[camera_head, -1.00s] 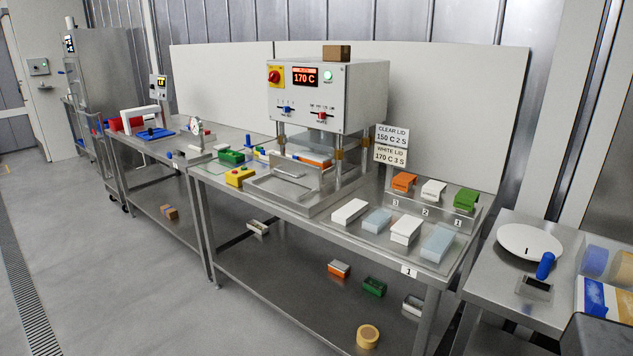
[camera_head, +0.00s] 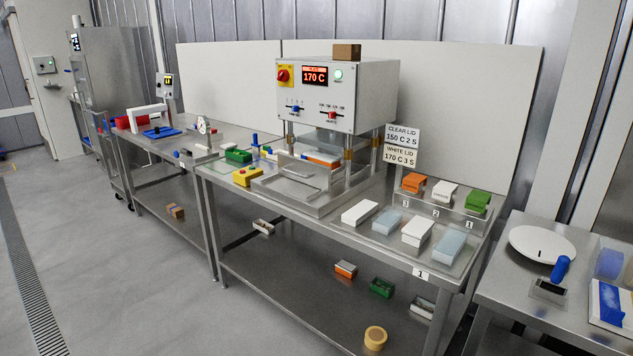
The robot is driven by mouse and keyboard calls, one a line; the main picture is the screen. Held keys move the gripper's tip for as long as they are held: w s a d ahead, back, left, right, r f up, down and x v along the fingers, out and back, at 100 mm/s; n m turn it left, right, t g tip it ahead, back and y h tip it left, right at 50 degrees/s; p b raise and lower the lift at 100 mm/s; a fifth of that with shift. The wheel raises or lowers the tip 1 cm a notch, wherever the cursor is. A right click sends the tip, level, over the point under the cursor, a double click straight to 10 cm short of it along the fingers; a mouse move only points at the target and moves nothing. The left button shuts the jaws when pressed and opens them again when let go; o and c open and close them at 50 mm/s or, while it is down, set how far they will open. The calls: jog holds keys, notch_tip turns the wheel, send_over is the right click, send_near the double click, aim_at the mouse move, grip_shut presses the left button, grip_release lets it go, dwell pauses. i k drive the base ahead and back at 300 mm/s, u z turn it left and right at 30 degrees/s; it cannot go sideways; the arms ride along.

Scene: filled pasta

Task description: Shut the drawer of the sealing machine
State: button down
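The sealing machine (camera_head: 338,98) stands on the steel bench, a grey box on posts with a red knob and a lit display reading 170 C. Its drawer (camera_head: 291,184), a metal tray with an upright front plate and a recess, sticks out toward the front of the bench below the head. An orange-and-white item (camera_head: 322,161) shows under the head behind the drawer's plate; what it is cannot be told. My gripper is not in view.
A side table (camera_head: 520,285) stands at right. The floor in front is clear.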

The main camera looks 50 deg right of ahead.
aim_at(311, 173)
jog(key=u, duration=0.05)
jog(key=i, duration=1)
